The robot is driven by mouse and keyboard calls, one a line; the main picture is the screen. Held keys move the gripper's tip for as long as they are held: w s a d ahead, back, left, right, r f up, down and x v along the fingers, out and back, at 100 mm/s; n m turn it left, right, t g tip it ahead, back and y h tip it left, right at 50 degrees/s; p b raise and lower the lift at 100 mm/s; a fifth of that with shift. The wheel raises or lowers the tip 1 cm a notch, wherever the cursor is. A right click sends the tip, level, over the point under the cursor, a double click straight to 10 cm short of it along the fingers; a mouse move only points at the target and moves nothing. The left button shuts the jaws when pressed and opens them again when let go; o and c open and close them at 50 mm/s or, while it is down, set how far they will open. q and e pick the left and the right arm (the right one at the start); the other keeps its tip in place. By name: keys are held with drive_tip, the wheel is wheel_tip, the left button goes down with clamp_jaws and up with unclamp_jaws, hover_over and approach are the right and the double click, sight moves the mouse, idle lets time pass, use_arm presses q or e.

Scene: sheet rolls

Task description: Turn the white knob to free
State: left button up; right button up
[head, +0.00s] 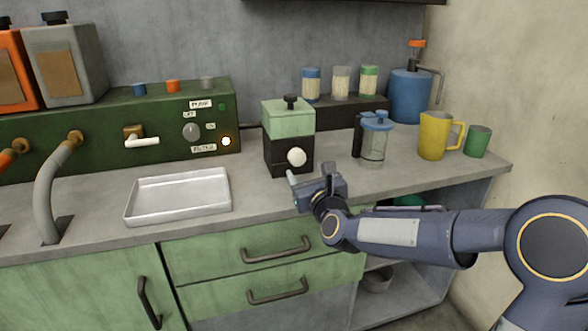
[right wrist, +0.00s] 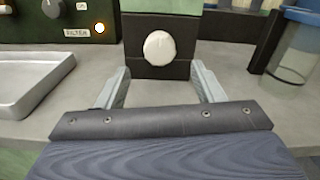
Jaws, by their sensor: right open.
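The white knob (head: 296,157) is a round knob on the black front of a small green-topped box (head: 289,120) that stands on the counter. In the right wrist view the knob (right wrist: 159,48) is straight ahead, between the two fingers and beyond their tips. My right gripper (head: 308,176) is in front of the box, a little below and to the right of the knob in the head view. In the right wrist view the right gripper (right wrist: 159,72) is open and empty, its fingers apart and not touching the knob. My left gripper is not in view.
A metal tray (head: 179,197) lies left of the box, in front of a green panel (head: 100,125) with a grey dial (head: 191,131). A lidded clear jar (head: 373,145), a yellow mug (head: 434,135) and a green cup (head: 478,142) stand to the right.

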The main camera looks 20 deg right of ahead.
sight(298, 160)
drive_tip(key=shift+w+r, duration=0.1)
drive_tip(key=shift+w, duration=0.35)
drive_tip(key=w, duration=0.6)
drive_tip(key=shift+w+a+p, duration=0.15)
drive_tip(key=shift+w+p, duration=0.2)
drive_tip(key=shift+c, duration=0.3)
